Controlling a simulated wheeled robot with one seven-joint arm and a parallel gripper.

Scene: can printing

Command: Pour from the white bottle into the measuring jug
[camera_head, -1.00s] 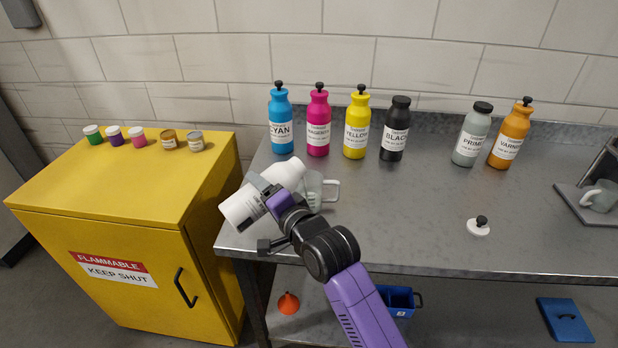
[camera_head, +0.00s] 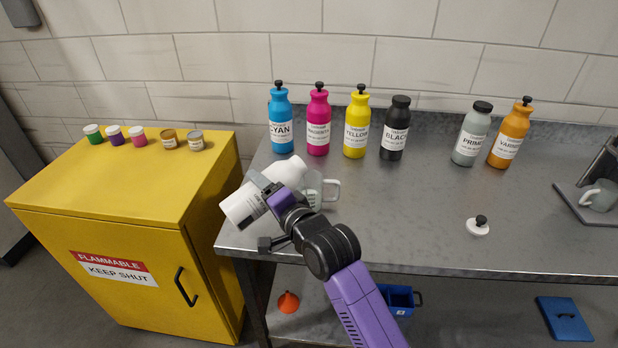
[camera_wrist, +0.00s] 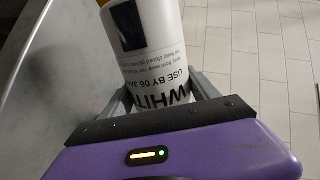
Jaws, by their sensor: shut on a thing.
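The white bottle (camera_head: 240,205) is held tilted steeply over the left end of the metal table, its base low to the left and its neck end up to the right. My gripper (camera_head: 268,189) is shut on it around the middle. In the wrist view the bottle's label (camera_wrist: 150,50) reads "WHIT", upside down, between the fingers (camera_wrist: 165,92). The clear measuring jug (camera_head: 331,190) stands on the table just right of the bottle's neck end, partly hidden behind the bottle and my wrist. I cannot tell whether liquid is flowing.
Cyan (camera_head: 281,120), magenta (camera_head: 318,122), yellow (camera_head: 357,124), black (camera_head: 395,130), primer (camera_head: 470,135) and varnish (camera_head: 510,135) bottles line the back. A white cap (camera_head: 477,229) lies right of centre. A yellow cabinet (camera_head: 120,200) stands left. The table's middle is clear.

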